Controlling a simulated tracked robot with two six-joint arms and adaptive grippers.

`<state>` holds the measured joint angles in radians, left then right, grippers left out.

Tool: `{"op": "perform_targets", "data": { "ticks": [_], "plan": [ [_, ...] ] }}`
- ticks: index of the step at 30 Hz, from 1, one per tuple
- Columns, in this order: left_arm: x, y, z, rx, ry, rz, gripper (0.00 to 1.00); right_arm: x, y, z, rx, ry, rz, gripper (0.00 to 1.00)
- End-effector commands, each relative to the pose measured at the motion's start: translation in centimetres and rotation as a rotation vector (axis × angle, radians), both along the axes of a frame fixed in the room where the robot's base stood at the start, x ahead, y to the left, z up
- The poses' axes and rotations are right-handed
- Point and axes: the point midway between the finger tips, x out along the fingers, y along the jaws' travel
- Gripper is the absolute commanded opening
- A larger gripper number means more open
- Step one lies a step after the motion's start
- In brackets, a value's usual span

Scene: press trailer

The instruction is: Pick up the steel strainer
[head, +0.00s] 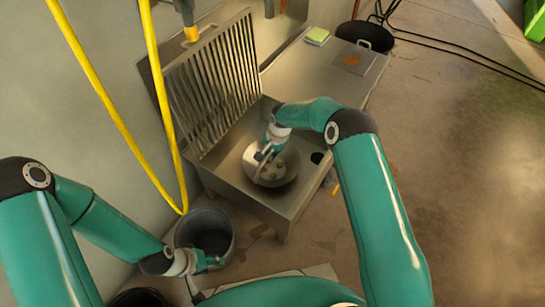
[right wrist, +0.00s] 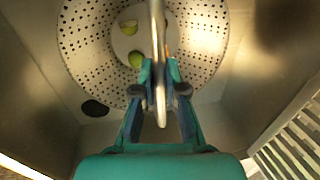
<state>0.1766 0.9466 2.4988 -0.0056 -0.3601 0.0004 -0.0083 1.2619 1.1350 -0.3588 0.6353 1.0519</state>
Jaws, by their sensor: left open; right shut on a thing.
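The steel strainer (head: 284,172) is a round, perforated bowl inside the steel sink (head: 240,187). In the right wrist view the strainer (right wrist: 85,45) shows its rows of holes and a few green pieces (right wrist: 136,59) in it. My right gripper (head: 266,153) reaches down over the strainer and is shut on its upright handle (right wrist: 158,60), which runs between the fingers. Whether the strainer's base touches the sink floor cannot be told. My left gripper (head: 214,262) is open and empty, low beside the grey bucket.
A slatted metal rack (head: 212,80) leans upright behind the sink. A grey bucket (head: 187,232) stands on the floor at the left. A steel counter (head: 310,82) with a green-yellow sponge (head: 317,36) extends behind. A yellow hose (head: 100,95) hangs at the left.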

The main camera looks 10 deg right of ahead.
Motion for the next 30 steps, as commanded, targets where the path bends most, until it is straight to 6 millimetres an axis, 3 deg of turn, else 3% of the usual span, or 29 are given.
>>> {"op": "perform_targets", "data": {
  "ticks": [7,11,24,30],
  "plan": [
    [0.0,0.0,1.2,0.0,0.0,0.0,0.46,0.1,0.0,0.9,0.0,-0.001,0.0,0.0],
    [0.0,0.0,1.6,0.0,0.0,0.0,0.46,0.2,0.0,2.9,0.0,-0.004,0.0,0.0],
    [0.0,0.0,5.0,0.0,0.0,0.0,0.46,0.2,0.0,14.9,0.001,-0.005,0.0,0.0],
    [0.0,0.0,5.9,0.0,0.0,0.0,0.46,0.1,0.0,18.7,0.001,-0.004,0.0,0.0]
  ]
}}
